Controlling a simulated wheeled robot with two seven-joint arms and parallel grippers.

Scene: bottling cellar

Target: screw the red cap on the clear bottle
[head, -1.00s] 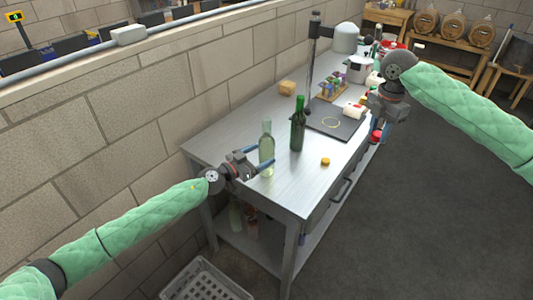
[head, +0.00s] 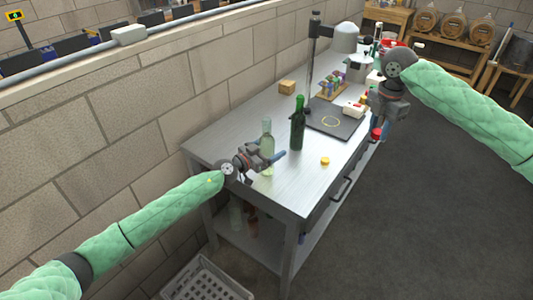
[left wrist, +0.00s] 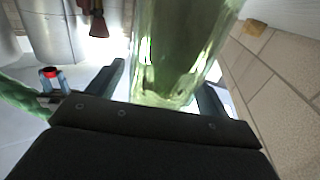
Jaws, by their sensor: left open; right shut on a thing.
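The clear bottle (head: 267,138), pale green and uncapped, stands upright on the near part of the metal bench. My left gripper (head: 272,158) is open at its lower body and partly hides it. In the left wrist view the bottle's glass (left wrist: 178,50) fills the space between the two open fingers (left wrist: 165,88); whether they touch it I cannot tell. The red cap (head: 376,133) is held in my right gripper (head: 380,127), which is shut on it beyond the bench's right edge. The cap also shows small in the left wrist view (left wrist: 49,71).
A dark green bottle (head: 297,128) stands just right of the clear one. A yellow cap (head: 325,160) lies near the bench's front edge. A dark mat (head: 345,128), a capping stand (head: 313,50) and a wooden block (head: 287,87) are farther back. A grey crate (head: 205,280) is on the floor.

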